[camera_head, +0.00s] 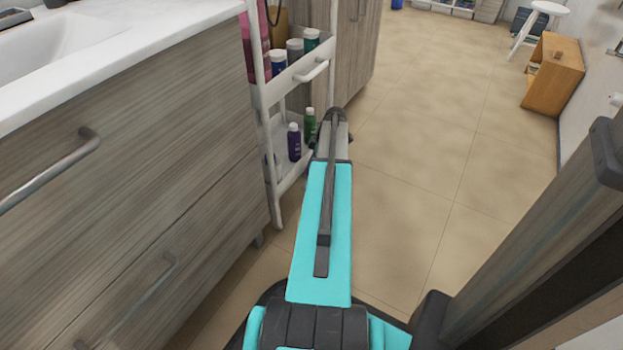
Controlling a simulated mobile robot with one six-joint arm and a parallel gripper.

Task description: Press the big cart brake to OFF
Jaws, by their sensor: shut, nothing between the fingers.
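The white cart (272,177) stands against the end of the wood-grain cabinet, upper middle of the head view. Its shelves hold several bottles. Its lower front post reaches down close to the floor. I cannot make out the big brake, and the right part of the cart's base is hidden behind my arm. My teal arm (304,240) stretches forward from the bottom, and its dark far end is beside the cart's lower shelf. My gripper is not visible beyond that end. I cannot tell whether any part of my arm touches the cart.
The wood-grain drawer cabinet (130,140) with metal handles and a white sink top fills the left side. A grey wooden panel (540,255) stands close on the right. Tiled floor (440,120) is clear between them. A wooden box (553,75) and white stool (545,8) are farther back.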

